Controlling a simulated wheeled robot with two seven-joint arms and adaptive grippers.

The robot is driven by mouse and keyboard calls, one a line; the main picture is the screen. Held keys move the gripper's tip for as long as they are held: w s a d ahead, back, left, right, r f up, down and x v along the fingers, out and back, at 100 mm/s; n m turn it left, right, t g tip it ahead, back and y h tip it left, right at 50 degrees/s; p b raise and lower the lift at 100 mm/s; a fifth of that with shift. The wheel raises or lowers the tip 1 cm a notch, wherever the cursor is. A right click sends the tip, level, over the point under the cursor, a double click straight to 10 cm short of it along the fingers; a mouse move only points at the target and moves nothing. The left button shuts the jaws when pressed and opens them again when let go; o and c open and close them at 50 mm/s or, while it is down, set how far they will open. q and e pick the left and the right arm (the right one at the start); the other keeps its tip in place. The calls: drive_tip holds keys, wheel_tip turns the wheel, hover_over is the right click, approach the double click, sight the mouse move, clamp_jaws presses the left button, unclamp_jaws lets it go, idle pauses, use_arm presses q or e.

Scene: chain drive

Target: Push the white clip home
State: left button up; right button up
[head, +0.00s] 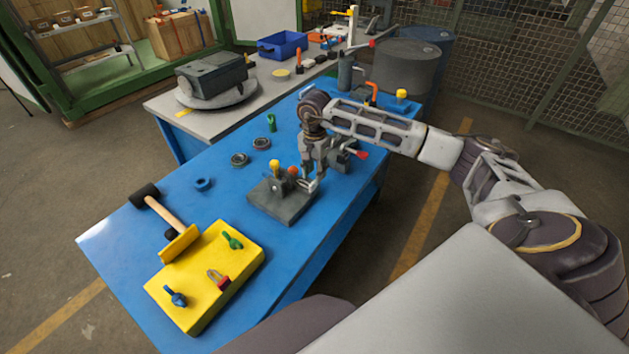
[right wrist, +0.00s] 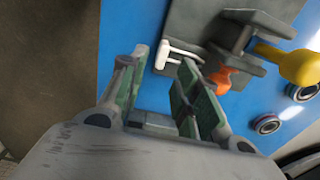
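The white clip (right wrist: 178,52) shows in the right wrist view as a small U-shaped piece on a dark grey fixture (right wrist: 192,22). Its legs point to the right, near an orange part (right wrist: 222,80). How far it is in cannot be told. My right gripper (right wrist: 163,60) is open and empty, with its green-lined fingers apart and their tips close to the clip. In the head view, my right gripper (head: 313,183) is low at the right side of the grey fixture (head: 283,208), where I cannot make out the clip clearly. My left gripper is not in view.
A yellow knob (head: 274,164) stands on the fixture. On the blue table are a mallet (head: 160,212), a yellow block (head: 205,277) with small coloured parts, dark rings (head: 239,159), a blue ring (head: 202,184) and a green piece (head: 271,122).

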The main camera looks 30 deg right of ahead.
sight(313, 186)
drive_tip(key=shift+f+p, duration=0.35)
drive_tip(key=shift+f, duration=2.2)
clamp_jaws()
